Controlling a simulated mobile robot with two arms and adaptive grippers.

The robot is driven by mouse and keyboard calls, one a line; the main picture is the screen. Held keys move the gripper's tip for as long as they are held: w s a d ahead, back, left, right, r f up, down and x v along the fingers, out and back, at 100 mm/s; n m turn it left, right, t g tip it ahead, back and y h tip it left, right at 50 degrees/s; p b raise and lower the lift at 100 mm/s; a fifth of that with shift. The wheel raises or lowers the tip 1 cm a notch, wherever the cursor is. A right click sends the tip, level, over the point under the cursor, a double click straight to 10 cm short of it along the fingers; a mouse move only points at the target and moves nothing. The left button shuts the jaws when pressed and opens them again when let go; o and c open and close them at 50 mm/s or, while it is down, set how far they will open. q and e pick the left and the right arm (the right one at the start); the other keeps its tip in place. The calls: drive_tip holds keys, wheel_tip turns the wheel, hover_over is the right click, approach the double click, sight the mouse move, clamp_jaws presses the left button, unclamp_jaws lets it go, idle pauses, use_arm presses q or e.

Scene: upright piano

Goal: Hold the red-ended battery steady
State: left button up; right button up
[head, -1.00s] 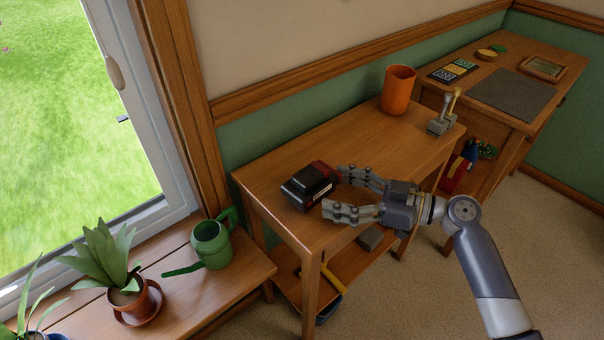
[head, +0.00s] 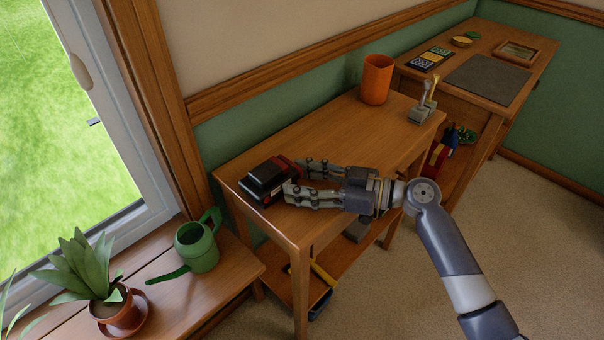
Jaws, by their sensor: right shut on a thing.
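The red-ended battery (head: 264,179) is a black block with a red end, on the left part of the wooden table (head: 322,139). My right gripper (head: 287,180) reaches in from the right and is shut on the battery's red end, one finger at the far side and one at the near side. The fingers hide part of the red end. The battery appears to rest on the tabletop. My left gripper is not in view.
An orange cup (head: 376,80) and a grey metal tool (head: 422,107) stand at the table's far right. A green watering can (head: 197,245) and a potted plant (head: 115,306) stand on the lower bench at left. The tabletop's middle is clear.

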clamp_jaws()
drive_tip(key=c, duration=0.9)
unclamp_jaws()
drive_tip(key=o, duration=1.6)
drive_tip(key=shift+c, duration=0.2)
